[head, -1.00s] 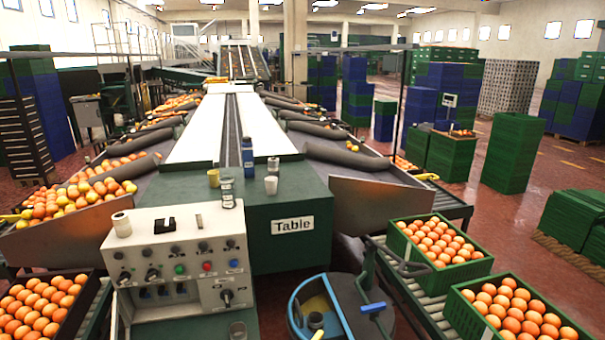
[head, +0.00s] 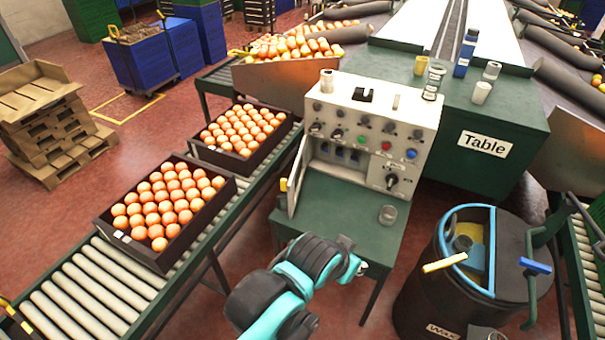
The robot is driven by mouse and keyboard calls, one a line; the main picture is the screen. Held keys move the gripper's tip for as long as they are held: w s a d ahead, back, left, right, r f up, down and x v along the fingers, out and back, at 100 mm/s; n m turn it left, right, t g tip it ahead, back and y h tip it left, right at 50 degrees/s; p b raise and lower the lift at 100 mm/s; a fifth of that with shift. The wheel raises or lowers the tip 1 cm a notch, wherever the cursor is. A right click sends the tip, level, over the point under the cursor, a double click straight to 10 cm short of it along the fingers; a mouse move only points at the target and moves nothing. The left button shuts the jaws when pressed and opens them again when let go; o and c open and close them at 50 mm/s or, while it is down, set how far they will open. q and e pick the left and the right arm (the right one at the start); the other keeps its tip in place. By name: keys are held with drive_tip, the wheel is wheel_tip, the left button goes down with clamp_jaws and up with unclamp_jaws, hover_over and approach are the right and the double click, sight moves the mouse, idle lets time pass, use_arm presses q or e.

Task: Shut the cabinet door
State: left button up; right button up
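The grey control cabinet (head: 345,115) stands on a green stand, with knobs and buttons on its upper panel. Its door (head: 298,176) is open, hinged at the cabinet's left side and swung out towards me, seen nearly edge-on. A small yellow piece (head: 284,185), perhaps the handle, is on its outer face. The recess beside the door is exposed, with blue parts inside. A teal and black arm, which looks like my left one, reaches up from the bottom edge in front of the stand, apart from the door. Its fingers are not clear. My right gripper is not visible.
Left, a roller conveyor (head: 110,285) carries two dark crates of oranges, the nearer (head: 190,250) and farther (head: 262,173). A dark bin (head: 430,290) stands right. Bottles and cups stand on the green table (head: 525,100).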

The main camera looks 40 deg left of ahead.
use_arm(q)
drive_tip(key=shift+c, duration=0.3)
